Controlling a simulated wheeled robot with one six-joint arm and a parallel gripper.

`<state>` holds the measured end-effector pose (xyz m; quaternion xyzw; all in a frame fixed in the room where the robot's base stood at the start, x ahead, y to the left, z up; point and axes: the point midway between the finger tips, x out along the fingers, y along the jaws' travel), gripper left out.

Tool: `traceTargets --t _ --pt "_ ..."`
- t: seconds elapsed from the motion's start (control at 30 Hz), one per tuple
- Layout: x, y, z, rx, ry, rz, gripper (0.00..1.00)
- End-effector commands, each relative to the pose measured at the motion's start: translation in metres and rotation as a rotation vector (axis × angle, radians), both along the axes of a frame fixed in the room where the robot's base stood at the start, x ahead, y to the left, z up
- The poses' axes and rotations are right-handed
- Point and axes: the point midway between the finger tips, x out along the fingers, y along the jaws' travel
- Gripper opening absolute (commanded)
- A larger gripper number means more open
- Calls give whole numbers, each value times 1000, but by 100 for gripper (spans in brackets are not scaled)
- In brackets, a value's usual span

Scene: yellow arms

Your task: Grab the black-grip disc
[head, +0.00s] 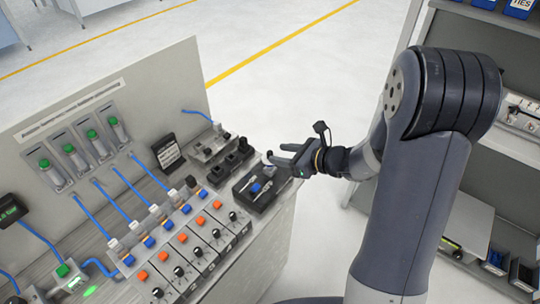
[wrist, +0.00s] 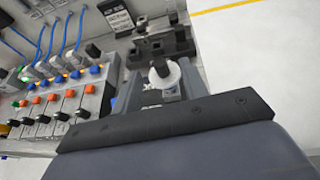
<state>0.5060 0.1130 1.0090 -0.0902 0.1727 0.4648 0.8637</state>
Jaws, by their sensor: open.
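In the wrist view, a whitish disc with a black upright grip (wrist: 163,73) shows just beyond my gripper, between its two fingers. My gripper (wrist: 160,88) is open, with one grey finger on each side of the disc in that picture. I cannot tell whether either finger touches it. In the head view, my gripper (head: 281,158) reaches in from the right, over the right end of the workbench.
A black tray (head: 246,203) with a blue-topped piece and pale pieces lies just below-left of my gripper. Dark fixture blocks (head: 238,160) stand behind it. A panel of orange and black knobs (head: 183,237) fills the bench to the left. Open floor (head: 290,85) lies behind.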

Motion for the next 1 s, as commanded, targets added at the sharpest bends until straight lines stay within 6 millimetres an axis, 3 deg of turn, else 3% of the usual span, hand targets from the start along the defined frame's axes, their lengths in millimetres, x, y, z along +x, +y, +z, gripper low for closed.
traceTargets --t 0.4,0.7,1.0 --pt "22 35 -20 -1 1 3 42" --pt "24 38 -23 0 0 1 42" --pt "24 37 -23 0 0 1 18"
